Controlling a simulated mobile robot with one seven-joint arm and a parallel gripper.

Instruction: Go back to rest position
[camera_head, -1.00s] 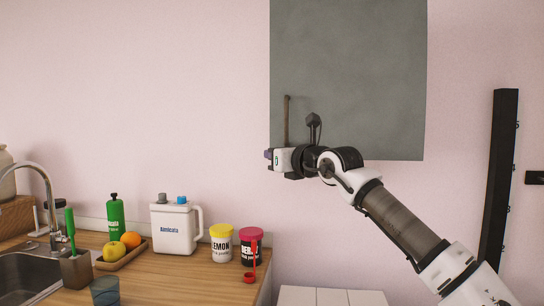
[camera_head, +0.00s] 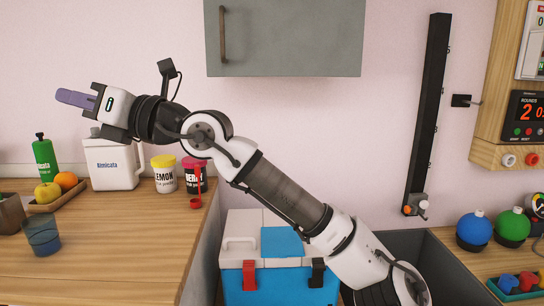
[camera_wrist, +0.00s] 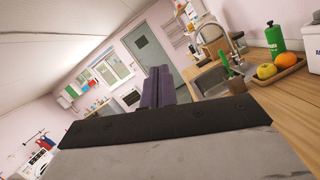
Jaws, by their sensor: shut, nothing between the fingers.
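My gripper (camera_head: 76,98) is at the upper left of the head view, at the end of my raised arm. Its purple fingers are together with nothing between them, pointing left. It is in the air above the wooden counter (camera_head: 110,240), in front of the pink wall and touching nothing. In the wrist view the gripper fingers (camera_wrist: 158,86) show closed in the middle, with the room beyond them.
On the counter stand a white jug (camera_head: 112,165), a green bottle (camera_head: 45,158), a fruit tray (camera_head: 60,203), a blue glass (camera_head: 42,235) and two tubs. A grey cabinet (camera_head: 290,40) hangs above. A blue and white cooler (camera_head: 280,285) is below my arm.

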